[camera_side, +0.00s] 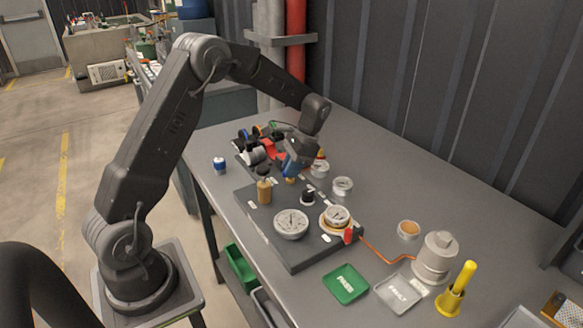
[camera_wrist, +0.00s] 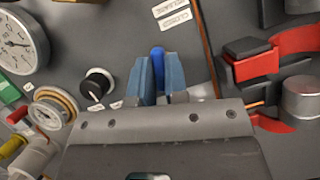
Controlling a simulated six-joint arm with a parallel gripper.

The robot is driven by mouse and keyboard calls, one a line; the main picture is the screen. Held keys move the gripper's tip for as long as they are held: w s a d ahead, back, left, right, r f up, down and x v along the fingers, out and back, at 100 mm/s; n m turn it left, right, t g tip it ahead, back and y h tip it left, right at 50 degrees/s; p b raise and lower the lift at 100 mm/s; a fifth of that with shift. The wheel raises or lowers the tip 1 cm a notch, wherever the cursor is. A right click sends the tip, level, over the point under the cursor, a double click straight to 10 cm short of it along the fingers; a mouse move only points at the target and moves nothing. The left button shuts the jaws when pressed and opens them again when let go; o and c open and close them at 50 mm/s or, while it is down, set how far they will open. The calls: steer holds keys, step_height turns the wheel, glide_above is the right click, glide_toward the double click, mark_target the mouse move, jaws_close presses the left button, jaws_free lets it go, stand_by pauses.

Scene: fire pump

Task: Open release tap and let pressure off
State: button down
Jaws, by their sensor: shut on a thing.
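The dark pump panel (camera_side: 268,225) lies on the grey bench. My gripper (camera_side: 292,168) is low over its back part, and its blue fingers show in the wrist view (camera_wrist: 160,85). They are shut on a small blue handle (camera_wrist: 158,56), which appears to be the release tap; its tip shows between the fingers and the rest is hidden. White labels (camera_wrist: 172,14) lie just beyond the handle. A large dial gauge (camera_side: 291,223) and a smaller gauge (camera_side: 337,214) sit at the panel's front; their needles are too small to read surely.
A black knob (camera_wrist: 97,84) stands left of my fingers in the wrist view. Red and black parts (camera_wrist: 262,62) stand to the right.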

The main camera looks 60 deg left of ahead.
steer(key=shift+n+h, duration=0.5)
steer(key=shift+n, duration=0.8)
steer(key=c, duration=1.1)
jaws_free()
steer(key=shift+c, duration=0.2)
steer(key=shift+w+r, duration=0.1)
steer(key=v, duration=1.3)
steer(key=shift+r, duration=0.25)
steer(key=shift+w, duration=0.1)
